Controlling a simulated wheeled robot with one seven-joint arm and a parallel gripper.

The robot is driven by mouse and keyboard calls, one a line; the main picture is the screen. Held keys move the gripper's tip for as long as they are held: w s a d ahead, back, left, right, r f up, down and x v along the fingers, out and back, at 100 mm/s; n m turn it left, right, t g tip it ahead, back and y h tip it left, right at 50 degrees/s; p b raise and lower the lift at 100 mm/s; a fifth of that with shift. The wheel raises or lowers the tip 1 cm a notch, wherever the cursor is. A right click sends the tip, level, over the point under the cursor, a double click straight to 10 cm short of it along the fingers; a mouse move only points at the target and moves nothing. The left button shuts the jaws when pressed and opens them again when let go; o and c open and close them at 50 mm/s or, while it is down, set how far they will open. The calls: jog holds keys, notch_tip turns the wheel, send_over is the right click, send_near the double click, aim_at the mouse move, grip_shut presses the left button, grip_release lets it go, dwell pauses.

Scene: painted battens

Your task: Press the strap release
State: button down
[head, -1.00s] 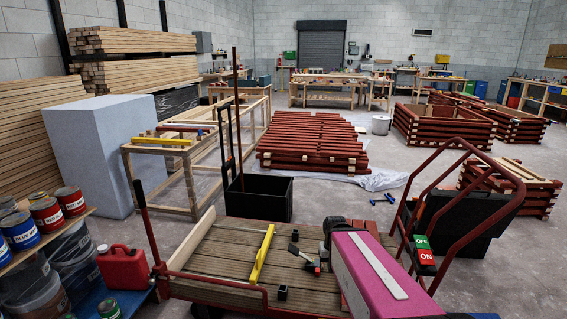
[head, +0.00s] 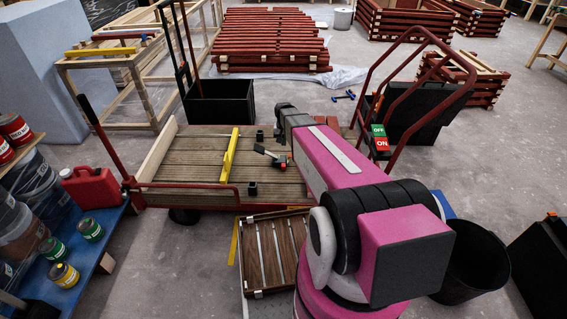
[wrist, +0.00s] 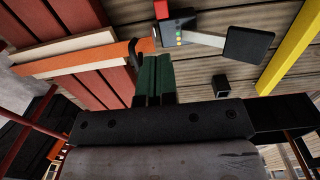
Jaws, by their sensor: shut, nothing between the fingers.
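In the wrist view an orange strap (wrist: 85,60) lies across red battens (wrist: 75,17), beside pale wood strips. A small black piece (wrist: 135,54) sits at the strap's right end; I cannot tell if it is the release. A dark device (wrist: 180,28) with a red top, coloured dots and a grey lever ending in a black pad (wrist: 250,45) lies on the planks, right of the strap. It also shows on the cart in the head view (head: 271,155). My gripper (wrist: 154,58) is shut and empty, its green fingers just below the black piece; contact cannot be told. In the head view my arm hides it.
The cart deck (head: 195,155) holds a yellow level (head: 229,155) and small black blocks (head: 252,188). A red frame with an OFF/ON switch box (head: 380,138) rises at its right. A black bin (head: 222,102) stands behind. A black bucket (head: 472,262) and slatted crate (head: 272,250) stand in front.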

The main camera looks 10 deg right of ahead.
aim_at(284, 165)
jog(key=shift+w+f, duration=0.15)
jog(key=shift+w, duration=0.1)
notch_tip(284, 165, down, 14)
dwell(0.8)
jog(key=shift+f, duration=1.3)
notch_tip(284, 165, up, 12)
jog(key=shift+s+r, duration=0.1)
jog(key=shift+r, duration=0.05)
